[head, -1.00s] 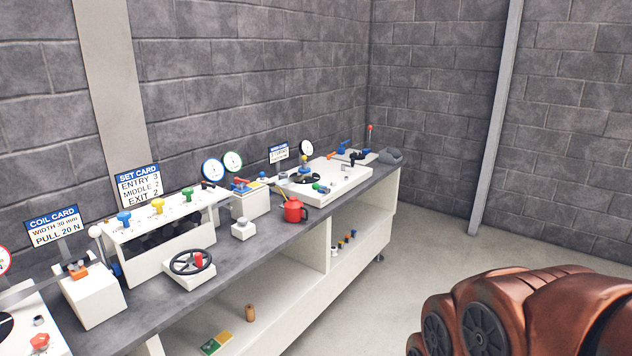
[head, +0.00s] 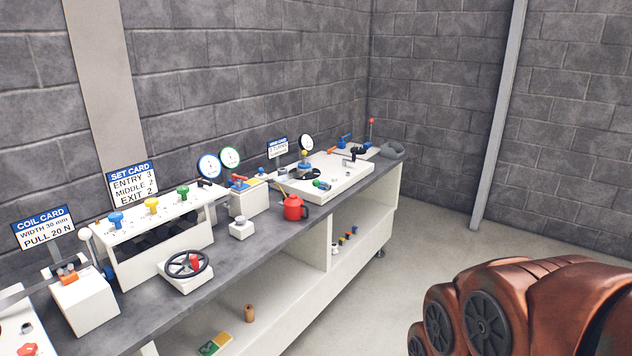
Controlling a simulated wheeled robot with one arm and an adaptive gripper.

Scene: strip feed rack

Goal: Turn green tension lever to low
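A small green-handled part (head: 321,184) sits on the white flat-topped unit (head: 345,180) toward the far end of the bench. It is small in the head view, and I cannot tell its setting or whether it is the tension lever. A green knob (head: 183,190) also stands on the long white stand, right of a yellow knob (head: 151,205) and a blue knob (head: 116,219). A green-rimmed dial (head: 229,158) stands behind, beside a blue-rimmed dial (head: 209,166). My gripper is not in view; only copper-coloured links of my arm show at lower right, apart from the bench.
The long grey bench top (head: 255,248) runs along the block wall. A black handwheel (head: 187,264), a red pot (head: 293,207) and a small white block (head: 241,229) stand near its front edge. The floor (head: 395,250) in front of the bench's far end is clear.

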